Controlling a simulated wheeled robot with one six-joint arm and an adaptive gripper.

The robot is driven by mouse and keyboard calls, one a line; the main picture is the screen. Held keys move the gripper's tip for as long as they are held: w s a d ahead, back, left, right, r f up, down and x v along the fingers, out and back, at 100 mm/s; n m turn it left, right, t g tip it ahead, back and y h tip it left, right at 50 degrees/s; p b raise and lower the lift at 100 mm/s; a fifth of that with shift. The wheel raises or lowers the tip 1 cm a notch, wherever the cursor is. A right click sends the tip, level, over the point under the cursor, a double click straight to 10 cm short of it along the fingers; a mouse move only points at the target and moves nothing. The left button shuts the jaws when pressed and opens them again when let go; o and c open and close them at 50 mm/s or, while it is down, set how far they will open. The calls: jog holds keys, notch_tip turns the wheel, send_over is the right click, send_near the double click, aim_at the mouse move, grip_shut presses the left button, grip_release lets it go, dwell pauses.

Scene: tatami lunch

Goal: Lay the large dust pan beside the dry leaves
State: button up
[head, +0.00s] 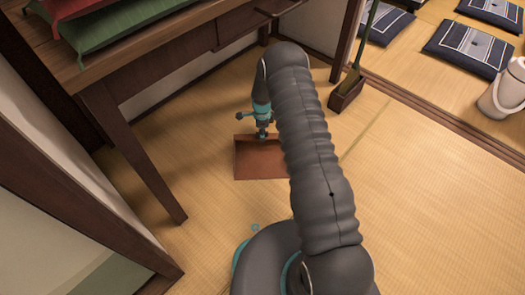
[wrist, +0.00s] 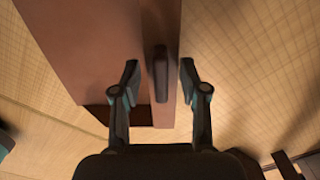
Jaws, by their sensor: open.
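A reddish-brown dust pan (head: 258,165) lies on the tatami below my gripper (head: 262,132); my arm covers its right side in the head view. In the wrist view the pan (wrist: 95,40) fills the upper left, and its dark upright handle (wrist: 160,75) stands between the two fingers of my gripper (wrist: 159,85). The fingers are open, one on each side of the handle, with a visible gap on both sides. I see no dry leaves in either view.
A wooden table (head: 120,60) with cushions (head: 120,25) stands at the upper left, its leg near the pan. A brown box-like holder (head: 346,97) with a green-handled tool stands to the right. Floor cushions (head: 468,48) and a white pot (head: 503,97) lie beyond the sill. The right floor is clear.

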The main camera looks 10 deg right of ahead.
grip_shut()
dwell(0.4)
